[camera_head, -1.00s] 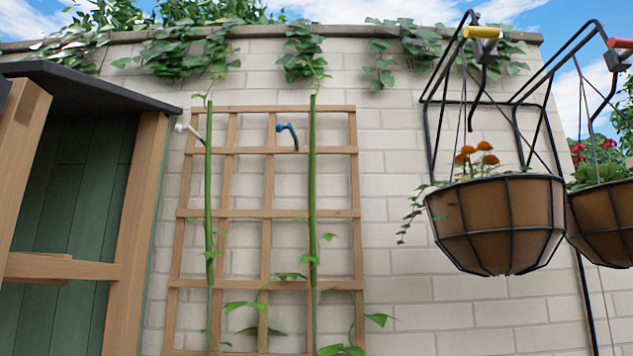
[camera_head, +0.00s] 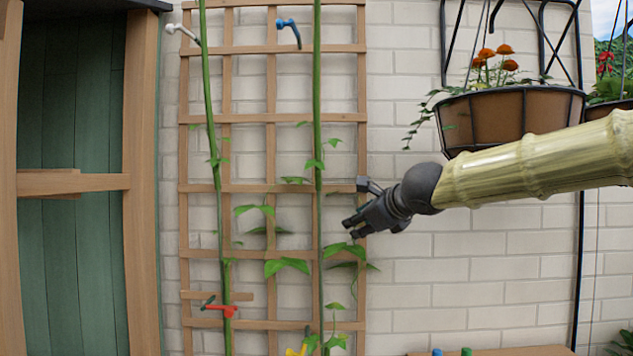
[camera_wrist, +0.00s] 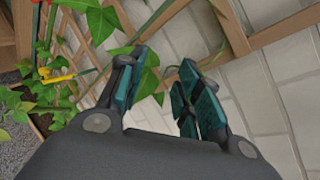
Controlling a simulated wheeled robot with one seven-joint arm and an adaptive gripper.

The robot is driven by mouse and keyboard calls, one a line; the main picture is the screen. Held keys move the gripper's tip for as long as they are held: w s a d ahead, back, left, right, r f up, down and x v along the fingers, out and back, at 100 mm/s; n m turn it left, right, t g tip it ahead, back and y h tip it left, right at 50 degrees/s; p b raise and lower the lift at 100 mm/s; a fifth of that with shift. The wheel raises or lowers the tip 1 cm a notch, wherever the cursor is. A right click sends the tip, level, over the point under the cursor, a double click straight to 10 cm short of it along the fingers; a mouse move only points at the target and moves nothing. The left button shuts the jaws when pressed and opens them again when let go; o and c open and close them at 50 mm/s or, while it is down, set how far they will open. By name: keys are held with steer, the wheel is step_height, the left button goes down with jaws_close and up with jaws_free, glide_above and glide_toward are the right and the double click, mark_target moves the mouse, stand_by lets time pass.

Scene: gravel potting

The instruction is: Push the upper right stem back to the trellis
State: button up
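The right green stem (camera_head: 317,100) runs up in front of the wooden trellis (camera_head: 270,187) in the head view. Its upper part passes just right of the blue clip (camera_head: 288,32); I cannot tell how far it stands off the slats. My gripper (camera_head: 354,207) is right of this stem, beside the trellis's right post and a little above the lower leaves. In the wrist view my gripper (camera_wrist: 163,58) has its fingers spread, with a green leaf (camera_wrist: 147,75) showing between and beyond them. Nothing is visibly held.
A left stem (camera_head: 212,140) runs beside a white clip (camera_head: 184,34). A red clip (camera_head: 220,310) and a yellow clip (camera_head: 297,350) sit low. A hanging basket (camera_head: 510,115) is above my arm. A wooden shelter post (camera_head: 140,200) stands left. The brick wall lies behind.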

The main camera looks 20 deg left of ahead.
mark_target(318, 88)
steer(key=s+a+r+m+t+y+p, duration=0.15)
steer(key=s+r, duration=0.35)
steer(key=r, duration=1)
steer(key=s+r+m+y+b, duration=0.1)
steer(key=s+r+y, duration=0.3)
steer(key=r, duration=1)
steer(key=shift+h, duration=0.45)
steer(key=p+x, duration=0.1)
steer(key=x, duration=0.2)
steer(key=p+x, duration=0.2)
steer(key=x, duration=0.1)
steer(key=p+x, duration=0.1)
steer(key=x, duration=0.3)
steer(key=shift+s+a+r+p, duration=0.15)
steer(key=shift+s+a+p, duration=0.15)
steer(key=shift+s+a, duration=0.05)
jaws_close()
